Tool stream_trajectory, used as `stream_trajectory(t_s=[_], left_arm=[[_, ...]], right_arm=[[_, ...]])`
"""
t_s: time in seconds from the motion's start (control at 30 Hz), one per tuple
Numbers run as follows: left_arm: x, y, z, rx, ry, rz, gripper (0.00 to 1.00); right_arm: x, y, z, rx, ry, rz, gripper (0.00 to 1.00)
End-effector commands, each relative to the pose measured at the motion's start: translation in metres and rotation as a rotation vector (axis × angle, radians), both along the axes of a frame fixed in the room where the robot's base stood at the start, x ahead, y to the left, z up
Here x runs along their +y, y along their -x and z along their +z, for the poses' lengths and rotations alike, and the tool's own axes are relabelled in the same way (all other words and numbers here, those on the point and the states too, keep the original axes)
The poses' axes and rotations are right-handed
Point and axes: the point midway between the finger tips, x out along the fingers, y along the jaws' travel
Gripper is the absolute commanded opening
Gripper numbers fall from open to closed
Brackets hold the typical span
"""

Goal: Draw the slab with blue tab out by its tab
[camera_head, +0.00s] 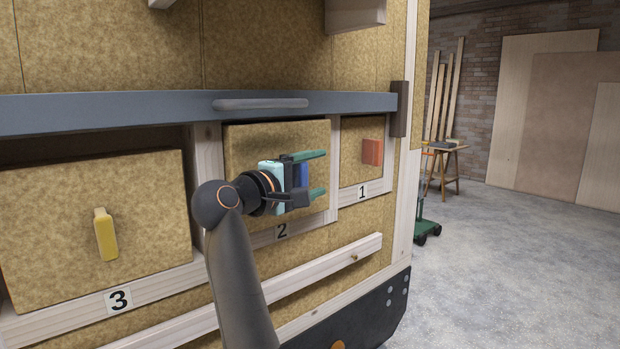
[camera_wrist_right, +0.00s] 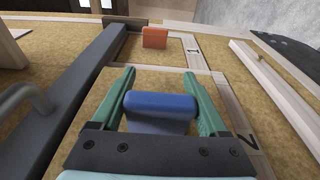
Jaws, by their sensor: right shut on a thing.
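The slab with the blue tab (camera_head: 245,150) is a tan, fibrous panel in the middle bay, above the label 2. Its blue tab (camera_head: 303,174) stands out from its face, partly hidden by my gripper. My right gripper (camera_head: 320,173) is shut on the blue tab, with one green finger above it and one below. In the right wrist view the blue tab (camera_wrist_right: 160,104) sits between the two green fingers, in front of the slab's face. My left gripper is not in view.
A slab with a yellow tab (camera_head: 106,234) is in bay 3 at left, and one with a red tab (camera_head: 372,152) in bay 1 at right. A grey rail (camera_head: 150,108) with a handle runs above the bays; a wooden strip (camera_head: 320,268) runs below. Open floor (camera_head: 520,260) lies at right.

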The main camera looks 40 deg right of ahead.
Motion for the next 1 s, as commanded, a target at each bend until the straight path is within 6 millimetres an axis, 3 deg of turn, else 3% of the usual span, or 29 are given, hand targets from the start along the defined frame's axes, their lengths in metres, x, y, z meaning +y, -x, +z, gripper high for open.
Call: stream_trajectory(t_s=[1.0], left_arm=[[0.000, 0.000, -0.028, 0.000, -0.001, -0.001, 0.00]], right_arm=[[-0.003, 0.041, 0.000, -0.004, 0.001, 0.000, 0.13]])
